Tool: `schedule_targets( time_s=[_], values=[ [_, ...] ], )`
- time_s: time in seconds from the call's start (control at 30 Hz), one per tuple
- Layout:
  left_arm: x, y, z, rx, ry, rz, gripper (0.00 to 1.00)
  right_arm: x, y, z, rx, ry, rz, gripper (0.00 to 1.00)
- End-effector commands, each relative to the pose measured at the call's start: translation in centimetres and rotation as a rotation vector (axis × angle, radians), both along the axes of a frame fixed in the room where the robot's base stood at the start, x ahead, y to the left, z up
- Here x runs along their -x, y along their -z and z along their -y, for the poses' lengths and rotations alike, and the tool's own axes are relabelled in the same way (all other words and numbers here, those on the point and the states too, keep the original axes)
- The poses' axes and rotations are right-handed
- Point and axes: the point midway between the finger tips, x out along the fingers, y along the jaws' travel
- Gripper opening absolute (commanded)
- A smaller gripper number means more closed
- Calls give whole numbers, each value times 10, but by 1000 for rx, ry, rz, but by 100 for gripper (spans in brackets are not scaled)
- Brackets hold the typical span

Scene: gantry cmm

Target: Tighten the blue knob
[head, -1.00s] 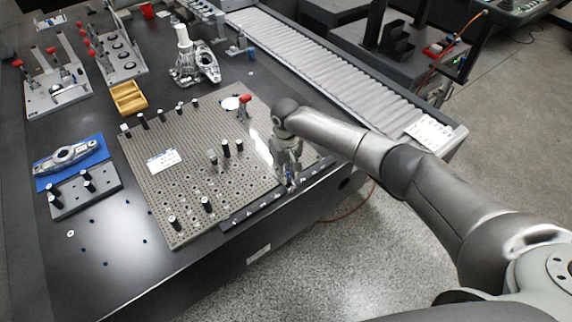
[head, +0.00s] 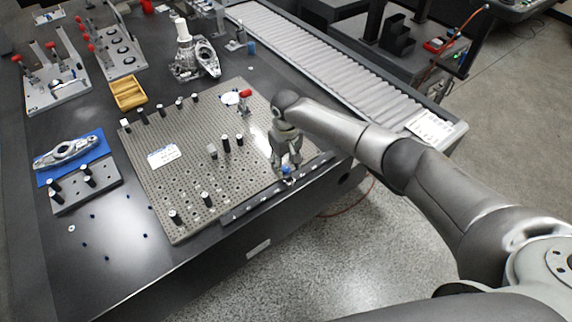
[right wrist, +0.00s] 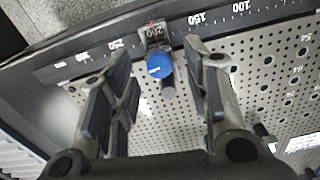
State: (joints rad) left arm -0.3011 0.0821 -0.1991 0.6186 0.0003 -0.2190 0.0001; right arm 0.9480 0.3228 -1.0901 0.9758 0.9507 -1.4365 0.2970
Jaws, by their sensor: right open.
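The blue knob (right wrist: 159,66) shows in the right wrist view as a round blue cap with a pale line on its face. It sits at a clear slider plate marked 200 (right wrist: 155,36) on the dark scale rail (right wrist: 100,52). My right gripper (right wrist: 158,85) is open, with one finger on each side of the knob and a gap to both. In the head view the right gripper (head: 287,165) points down at the near right edge of the perforated plate, and a small blue bit of the knob (head: 286,169) shows between its fingers. My left gripper is not in view.
The perforated plate (head: 200,200) carries several black posts and a red-topped clamp (head: 245,96). A blue mat (head: 52,178) with a metal part lies at the left. A roller conveyor (head: 330,72) runs behind my right arm.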

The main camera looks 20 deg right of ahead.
Motion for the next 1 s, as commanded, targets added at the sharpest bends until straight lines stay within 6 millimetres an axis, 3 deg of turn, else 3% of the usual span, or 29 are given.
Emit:
schedule_targets(
  time_s=[0.3,0.5,0.7,1.0],
  values=[
    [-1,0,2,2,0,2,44,-2,-67,0,-1,0,5,44],
    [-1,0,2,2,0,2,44,-1,-98,0,-1,1,3,44],
    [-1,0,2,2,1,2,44,0,-109,1,1,1,0,44],
    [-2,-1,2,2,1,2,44,0,-110,1,1,1,1,44]
  ],
)
